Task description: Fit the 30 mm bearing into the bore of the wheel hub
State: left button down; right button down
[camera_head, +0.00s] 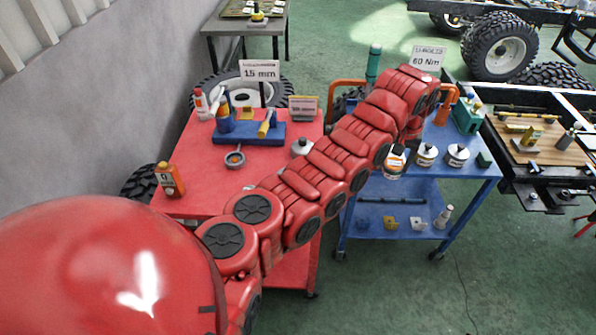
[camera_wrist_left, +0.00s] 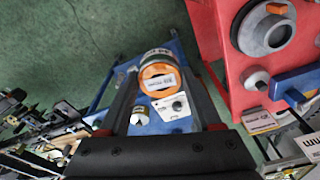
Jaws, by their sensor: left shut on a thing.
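My left gripper (camera_wrist_left: 160,84) is shut on a round bearing (camera_wrist_left: 155,67) with an orange ring and a white label, held over the blue cart. In the head view the bearing (camera_head: 394,164) shows below the end of my left arm, which hides most of the gripper. The bearing is well apart from the hub. My right gripper is not in view.
The blue cart (camera_head: 478,168) carries more round parts (camera_head: 458,155) and a 60 Nm sign (camera_head: 427,58). The red cart (camera_head: 190,150) carries the blue stand (camera_head: 270,139), a pale knobbed part (camera_head: 301,147), bottles and a 15 mm sign (camera_head: 260,70).

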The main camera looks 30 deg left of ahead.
pick_arm(q)
jog(key=s+a+f+n+p, duration=0.1)
jog(key=s+a+f+p, duration=0.4)
jog(key=s+a, duration=0.5)
jog(key=s+a+f+n+p, duration=0.1)
jog(key=s+a+f+p, duration=0.5)
jog(key=a, duration=0.5)
jog(key=w+a+b, duration=0.2)
jog(key=w+b, duration=0.1)
jog(key=b, duration=0.2)
jog(key=w+a+b, duration=0.2)
jog(key=w+b, duration=0.1)
jog(key=b, duration=0.2)
jog(key=w+a+f+b, duration=0.1)
jog(key=w+a+b, duration=0.2)
jog(key=b, duration=0.2)
jog(key=shift+w+f, duration=0.1)
jog(key=shift+w, duration=0.3)
jog(key=shift+w+a+r+p, duration=0.15)
jog(key=shift+w+r+p, duration=0.15)
jog(key=shift+w+r, duration=0.1)
jog(key=shift+w+a, duration=0.45)
jog(key=shift+w, duration=0.2)
jog(key=shift+w+f+p, duration=0.1)
jog(key=shift+f+p, duration=0.05)
jog(key=shift+p, duration=0.15)
